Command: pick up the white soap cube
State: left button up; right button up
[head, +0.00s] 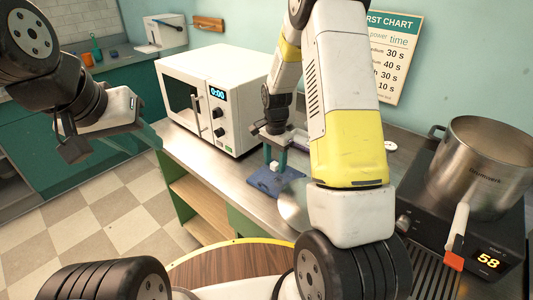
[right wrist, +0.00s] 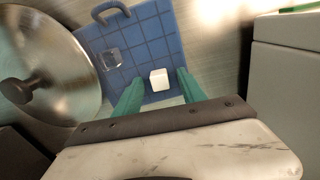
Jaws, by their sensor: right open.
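The white soap cube (right wrist: 159,79) lies on a blue gridded board (right wrist: 150,35) in the right wrist view. In the head view the cube (head: 274,167) shows small on the blue board (head: 268,187), which rests on the counter. My right gripper (right wrist: 159,88) is open, with its teal fingers on either side of the cube's near end. In the head view my right gripper (head: 274,160) is pointing down at the board. I cannot tell whether the fingers touch the cube. My left gripper (head: 98,128) is at the left, away from the board; its jaw opening is unclear.
A clear block (right wrist: 111,58) lies on the board, left of the cube. A round metal lid (right wrist: 50,70) is beside the board. A white microwave (head: 215,98) stands behind left of my right gripper. A steel pot (head: 478,165) sits on a black cooker (head: 420,215) at the right.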

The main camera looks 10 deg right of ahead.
jog(key=shift+c, duration=0.2)
grip_shut()
jog(key=shift+r, duration=0.1)
